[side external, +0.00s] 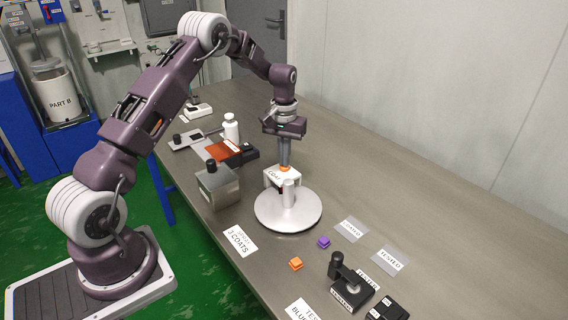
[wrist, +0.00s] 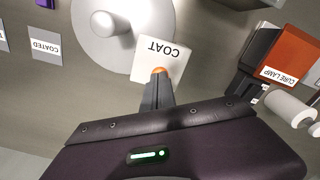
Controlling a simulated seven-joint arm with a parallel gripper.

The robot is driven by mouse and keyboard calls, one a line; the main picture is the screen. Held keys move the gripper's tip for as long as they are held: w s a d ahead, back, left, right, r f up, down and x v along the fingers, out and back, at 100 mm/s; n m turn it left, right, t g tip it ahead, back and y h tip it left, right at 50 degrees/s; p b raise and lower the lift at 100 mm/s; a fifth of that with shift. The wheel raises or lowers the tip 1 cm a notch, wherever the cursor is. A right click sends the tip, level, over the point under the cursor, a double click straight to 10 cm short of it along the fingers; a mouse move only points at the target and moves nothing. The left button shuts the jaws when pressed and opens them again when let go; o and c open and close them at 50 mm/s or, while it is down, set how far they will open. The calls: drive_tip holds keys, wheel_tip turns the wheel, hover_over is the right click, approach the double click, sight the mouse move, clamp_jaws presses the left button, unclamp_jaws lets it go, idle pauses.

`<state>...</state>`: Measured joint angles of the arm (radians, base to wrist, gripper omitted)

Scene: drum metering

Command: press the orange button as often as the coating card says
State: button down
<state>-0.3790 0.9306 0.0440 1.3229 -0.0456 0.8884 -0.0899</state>
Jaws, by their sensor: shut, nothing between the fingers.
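The orange button (side external: 284,169) is on a white box (side external: 290,180) marked COAT, which stands at the edge of a round grey turntable. My gripper (side external: 285,163) is shut and points straight down with its tips at the button. In the wrist view the orange button (wrist: 159,70) shows just past my fingertips; I cannot tell whether they touch it or press it down. The coating card (side external: 238,241) lies on the table in front of the turntable and reads 3 COATS, with a smaller line above that is hard to read.
The turntable (side external: 262,212) has a pale knob in its middle. A metal tank (side external: 218,187) stands to its left, and the cure lamp (wrist: 285,55) is behind. Orange (side external: 296,264) and purple (side external: 323,242) blocks, label cards and a black tester (side external: 350,284) lie to the front right. The table's right side is clear.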

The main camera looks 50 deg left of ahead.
drive_tip(key=shift+f, duration=0.1)
idle(0.3)
drive_tip(key=shift+r, duration=3.5)
